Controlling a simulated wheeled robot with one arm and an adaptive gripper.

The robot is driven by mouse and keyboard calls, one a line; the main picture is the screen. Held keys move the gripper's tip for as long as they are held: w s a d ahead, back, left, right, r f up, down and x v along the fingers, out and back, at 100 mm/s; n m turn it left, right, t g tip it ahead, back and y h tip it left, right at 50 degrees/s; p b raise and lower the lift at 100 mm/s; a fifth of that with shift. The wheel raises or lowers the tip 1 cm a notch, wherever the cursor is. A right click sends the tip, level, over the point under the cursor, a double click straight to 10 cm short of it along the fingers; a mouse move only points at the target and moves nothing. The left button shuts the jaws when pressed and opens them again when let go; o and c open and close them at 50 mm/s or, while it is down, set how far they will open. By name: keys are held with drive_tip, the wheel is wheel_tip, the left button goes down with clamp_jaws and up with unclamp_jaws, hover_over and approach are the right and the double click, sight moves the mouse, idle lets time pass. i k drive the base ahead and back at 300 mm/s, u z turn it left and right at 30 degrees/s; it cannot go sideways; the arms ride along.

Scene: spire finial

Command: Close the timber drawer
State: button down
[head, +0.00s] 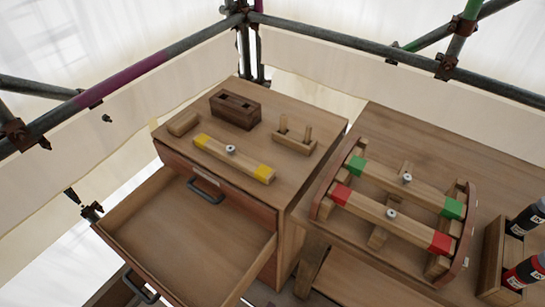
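The timber drawer (185,237) is pulled far out of the wooden cabinet (325,135) at the left of the head view. It looks empty inside. Its dark front handle (139,288) shows at the lower left. A closed upper drawer front (226,200) with a dark handle (205,189) sits above it. My gripper is not in the head view.
On the cabinet top lie a yellow-ended bar (234,158), a dark slotted block (235,109), a pegged block (293,137) and a small wood piece (183,124). A bench (440,145) at right holds green-ended and red-ended bars. Bottles (526,270) stand far right. Scaffold poles (120,80) run behind.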

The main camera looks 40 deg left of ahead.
sight(193, 251)
drive_tip(key=u, duration=3.6)
drive_tip(key=k, duration=0.5)
drive_tip(key=u, duration=1.3)
drive_tip(key=i, duration=0.95)
drive_tip(key=z, duration=0.5)
